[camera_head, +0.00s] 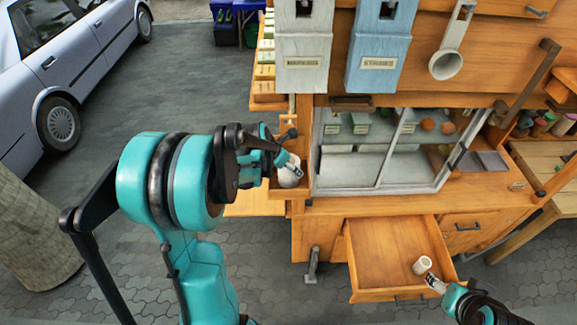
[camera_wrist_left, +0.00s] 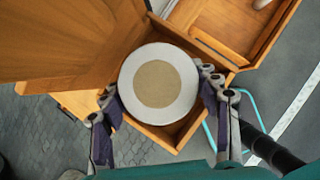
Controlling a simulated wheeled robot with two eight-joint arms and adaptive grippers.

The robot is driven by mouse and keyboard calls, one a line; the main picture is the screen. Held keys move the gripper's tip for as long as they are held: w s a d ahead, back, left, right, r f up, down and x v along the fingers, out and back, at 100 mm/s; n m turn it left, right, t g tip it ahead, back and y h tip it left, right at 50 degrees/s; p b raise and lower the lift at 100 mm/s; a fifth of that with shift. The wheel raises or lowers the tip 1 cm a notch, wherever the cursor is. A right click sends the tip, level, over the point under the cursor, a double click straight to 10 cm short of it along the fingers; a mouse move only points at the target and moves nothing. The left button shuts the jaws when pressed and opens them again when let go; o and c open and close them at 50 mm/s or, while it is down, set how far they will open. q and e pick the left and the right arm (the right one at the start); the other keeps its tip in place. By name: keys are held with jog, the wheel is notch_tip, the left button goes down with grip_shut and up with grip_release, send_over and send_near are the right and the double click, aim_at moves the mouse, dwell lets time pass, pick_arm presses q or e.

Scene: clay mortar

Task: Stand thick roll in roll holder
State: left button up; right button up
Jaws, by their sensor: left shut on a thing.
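The thick roll, white with a brown core, shows end-on in the left wrist view (camera_wrist_left: 181,101) and as a small white shape in the head view (camera_head: 290,178). My left gripper (camera_head: 286,165) is shut on it, with a finger on either side of the roll in the left wrist view (camera_wrist_left: 158,92). The roll holder, an open wooden box on the cart's left side (camera_head: 283,194), surrounds the roll; its wall shows in the left wrist view (camera_wrist_left: 218,60). Whether the roll touches the holder's floor is hidden. My right gripper (camera_head: 437,283) is at the open drawer; its finger opening is unclear.
A smaller white roll (camera_head: 422,265) is at the open drawer (camera_head: 385,258), close to my right gripper's tips. A glass case (camera_head: 375,160) stands right of the holder. Grey and blue dispensers (camera_head: 303,50) hang above.

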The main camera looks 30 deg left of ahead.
pick_arm(q)
jog(key=shift+f, duration=0.25)
jog(key=o, duration=1.3)
jog(key=shift+c, duration=0.2)
jog(key=shift+r, duration=0.1)
jog(key=shift+r, duration=0.1)
